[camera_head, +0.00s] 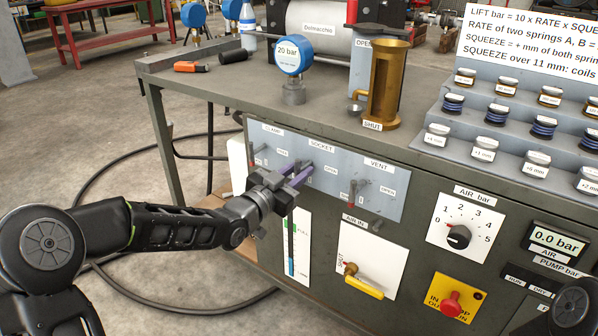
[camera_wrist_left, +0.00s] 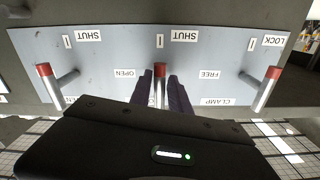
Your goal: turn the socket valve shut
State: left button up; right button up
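The socket valve is the middle of three levers on a grey panel (camera_head: 338,188), under the SOCKET label. In the left wrist view, which is upside down, its red-tipped lever (camera_wrist_left: 160,72) points toward the tick beside a SHUT label (camera_wrist_left: 184,36); an OPEN label (camera_wrist_left: 123,72) is off to its side. My left gripper (camera_head: 298,176) is at this lever, its dark purple fingers (camera_wrist_left: 161,92) close against it on both sides. The gripper hides most of the lever in the head view. My right gripper is not in view.
The vent lever (camera_head: 352,190) and clamp lever (camera_head: 256,157) flank the socket lever closely. Below are an AIR IN valve with a yellow handle (camera_head: 364,287) and a red stop button (camera_head: 452,304). On the bench stand a blue gauge (camera_head: 292,56) and a brass cylinder (camera_head: 388,85).

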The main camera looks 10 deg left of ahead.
pick_arm(q)
jog(key=shift+o, duration=0.9)
jog(key=shift+s, duration=0.1)
jog(key=p+v, duration=0.1)
jog(key=v, duration=0.6)
jog(key=shift+s, duration=0.3)
jog(key=shift+a+f, duration=0.1)
jog(key=shift+f, duration=0.05)
